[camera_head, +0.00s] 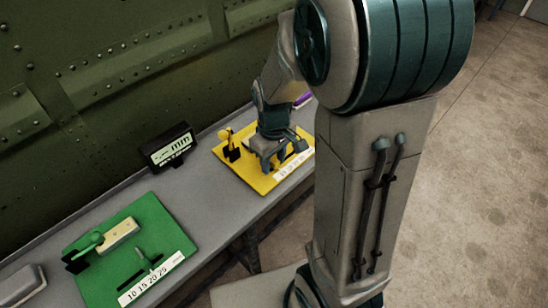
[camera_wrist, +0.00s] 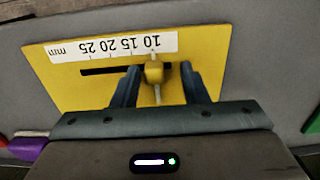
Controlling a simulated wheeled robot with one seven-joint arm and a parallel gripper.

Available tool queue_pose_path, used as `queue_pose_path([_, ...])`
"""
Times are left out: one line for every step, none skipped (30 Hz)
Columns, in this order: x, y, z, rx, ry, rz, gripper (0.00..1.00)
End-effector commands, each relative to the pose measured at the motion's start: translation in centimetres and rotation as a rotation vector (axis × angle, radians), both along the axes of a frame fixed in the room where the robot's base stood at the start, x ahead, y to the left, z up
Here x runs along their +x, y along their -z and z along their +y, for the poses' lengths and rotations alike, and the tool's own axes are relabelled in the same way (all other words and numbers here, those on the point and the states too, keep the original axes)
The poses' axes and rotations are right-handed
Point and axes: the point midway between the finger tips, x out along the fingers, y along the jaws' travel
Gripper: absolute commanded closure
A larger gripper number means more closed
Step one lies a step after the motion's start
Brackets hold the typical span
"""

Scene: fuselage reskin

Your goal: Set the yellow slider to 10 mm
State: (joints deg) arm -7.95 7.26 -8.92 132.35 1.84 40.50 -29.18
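The yellow slider board (camera_wrist: 60,95) lies flat on the bench, and its label strip (camera_wrist: 75,47) reads upside down in the wrist view. The yellow slider knob (camera_wrist: 154,73) sits in the dark slot, in line with the number 10 as seen from the wrist. My gripper (camera_wrist: 160,78) is open around the knob, one finger on each side. A gap shows on both sides of the knob. In the head view my gripper (camera_head: 277,160) is low over the yellow board (camera_head: 262,180) and hides the knob.
A green slider board (camera_head: 90,270) and a dark display box (camera_head: 168,147) share the grey bench (camera_head: 215,218). A yellow-handled part with a black base (camera_head: 230,150) stands at the yellow board's left. A purple thing (camera_wrist: 27,146) lies nearby.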

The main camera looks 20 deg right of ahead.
Motion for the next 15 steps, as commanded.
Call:
queue_pose_path([0.0,0.0,-0.1,0.0,0.002,0.0,0.6])
queue_pose_path([0.0,0.0,-0.1,0.0,0.002,0.0,0.6])
queue_pose_path([0.0,0.0,-0.1,-0.001,0.002,0.0,0.6])
queue_pose_path([0.0,-0.1,-0.1,0.0,0.002,-0.001,0.6])
queue_pose_path([0.1,-0.3,-0.1,0.0,0.002,-0.001,0.6])
queue_pose_path([0.1,-0.6,-0.1,0.0,0.002,-0.004,0.6])
queue_pose_path([0.1,-0.9,-0.1,0.0,0.002,-0.004,0.6])
queue_pose_path([0.1,-1.3,-0.1,0.0,0.003,-0.004,0.6])
queue_pose_path([0.1,-2.0,-0.1,0.0,0.003,-0.006,0.6])
queue_pose_path([0.1,-2.5,-0.1,0.0,0.003,-0.005,0.6])
queue_pose_path([0.1,-3.2,-0.1,0.0,0.003,-0.007,0.6])
queue_pose_path([0.2,-4.1,-0.1,0.0,0.002,-0.008,0.6])
queue_pose_path([0.1,-4.8,-0.1,0.0,0.002,-0.008,0.6])
queue_pose_path([0.1,-5.5,-0.1,0.0,0.0,-0.008,0.6])
queue_pose_path([0.2,-6.5,-0.1,0.0,-0.001,-0.008,0.6])
